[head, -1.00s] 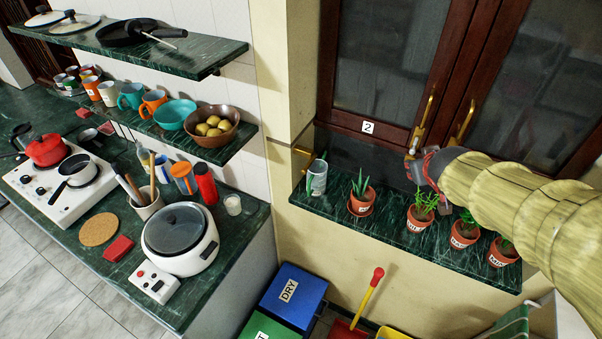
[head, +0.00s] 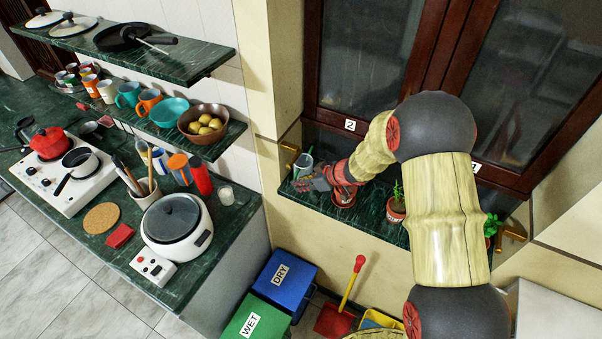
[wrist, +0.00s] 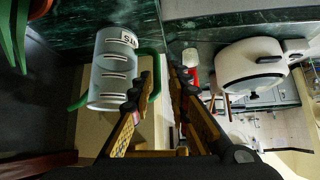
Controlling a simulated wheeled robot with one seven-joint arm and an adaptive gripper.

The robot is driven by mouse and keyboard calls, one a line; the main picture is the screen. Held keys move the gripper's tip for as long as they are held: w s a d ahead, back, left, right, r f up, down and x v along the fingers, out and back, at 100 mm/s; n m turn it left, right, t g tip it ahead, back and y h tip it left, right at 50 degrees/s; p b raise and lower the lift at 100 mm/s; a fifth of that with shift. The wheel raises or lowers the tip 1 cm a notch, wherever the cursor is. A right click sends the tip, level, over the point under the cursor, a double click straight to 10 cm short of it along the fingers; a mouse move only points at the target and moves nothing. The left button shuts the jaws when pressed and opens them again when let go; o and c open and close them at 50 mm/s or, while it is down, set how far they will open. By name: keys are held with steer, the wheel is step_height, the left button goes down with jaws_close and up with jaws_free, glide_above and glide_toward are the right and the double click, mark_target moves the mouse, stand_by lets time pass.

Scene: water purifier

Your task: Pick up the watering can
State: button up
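The watering can is a grey-white cylinder with a label and green parts. It stands near the left end of the dark green window ledge in the head view (head: 304,163), partly hidden by my gripper (head: 310,180). In the wrist view the can (wrist: 108,72) shows sideways, just left of my gripper (wrist: 162,72). Its green handle passes close to the left finger; I cannot tell whether they touch. My fingers are apart with a narrow gap, and nothing is seen clamped between them.
Potted plants, such as one pot (head: 396,211), stand along the ledge to the right, partly behind my arm. A wooden-framed window (head: 365,70) rises behind. Below are a blue DRY bin (head: 290,279) and a green WET bin (head: 247,318). The left counter holds a white cooker (head: 176,232).

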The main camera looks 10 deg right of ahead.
steer(key=x, duration=0.8)
steer(key=shift+w+a+r+b, duration=0.1)
steer(key=shift+w+a+b, duration=0.05)
steer(key=shift+w+b, duration=0.3)
steer(key=shift+c, duration=1.2)
jaws_close()
steer(key=shift+r, duration=0.1)
